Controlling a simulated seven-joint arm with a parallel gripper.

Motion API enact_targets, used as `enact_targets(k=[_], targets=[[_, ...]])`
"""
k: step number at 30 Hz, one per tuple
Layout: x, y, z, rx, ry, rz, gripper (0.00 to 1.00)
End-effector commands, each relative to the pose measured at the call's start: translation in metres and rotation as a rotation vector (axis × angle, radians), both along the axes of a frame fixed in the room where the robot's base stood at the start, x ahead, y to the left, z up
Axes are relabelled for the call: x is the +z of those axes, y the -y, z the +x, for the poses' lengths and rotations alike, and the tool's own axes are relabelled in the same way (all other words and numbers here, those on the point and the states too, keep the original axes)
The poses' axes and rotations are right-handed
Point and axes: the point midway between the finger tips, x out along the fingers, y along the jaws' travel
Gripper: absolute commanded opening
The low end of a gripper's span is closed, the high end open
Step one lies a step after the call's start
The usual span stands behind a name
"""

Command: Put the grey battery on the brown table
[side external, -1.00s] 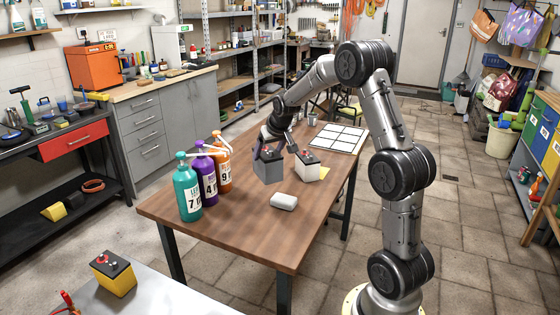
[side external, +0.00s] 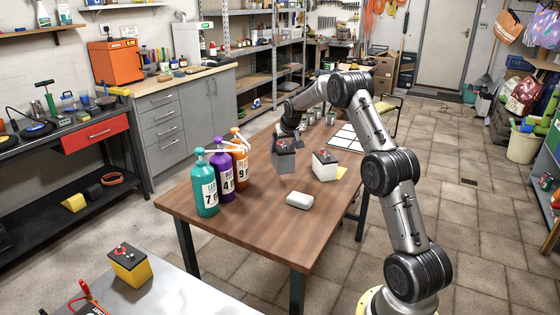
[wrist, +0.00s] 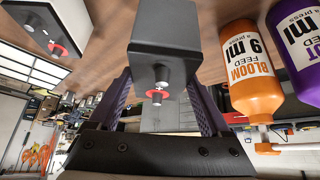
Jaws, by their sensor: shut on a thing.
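The grey battery (side external: 284,158) has a dark top with a red-ringed terminal and is over the brown table (side external: 240,214), between the bottles and a white battery. My gripper (side external: 287,141) is shut on it from the far side. The wrist view shows the grey battery (wrist: 165,38) between the two fingers of my gripper (wrist: 160,82), with its terminals facing the palm. I cannot tell whether its base touches the tabletop.
A white battery (side external: 325,166) stands close to its right. Teal (side external: 205,190), purple (side external: 222,178) and orange (side external: 239,165) pump bottles stand at left. A pale rounded block (side external: 299,200) lies in front. A white-squared panel (side external: 347,137) lies behind.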

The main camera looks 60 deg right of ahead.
Motion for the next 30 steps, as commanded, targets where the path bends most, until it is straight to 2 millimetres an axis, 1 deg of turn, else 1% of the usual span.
enact_targets(k=[1,3,9,14,17,21,24,30], targets=[[-0.003,0.006,0.007,0.0,0.008,-0.008,0.0],[-0.012,0.011,0.013,0.001,0.009,-0.008,0.0],[-0.026,0.019,0.023,0.001,0.011,-0.009,0.0],[-0.03,0.021,0.025,0.001,0.011,-0.01,0.0],[-0.035,0.024,0.028,0.001,0.011,-0.009,0.0],[-0.054,0.024,0.028,0.001,0.009,-0.007,0.0],[-0.063,0.024,0.028,0.001,0.009,-0.008,0.0],[-0.065,0.024,0.029,0.001,0.012,-0.01,0.0]])
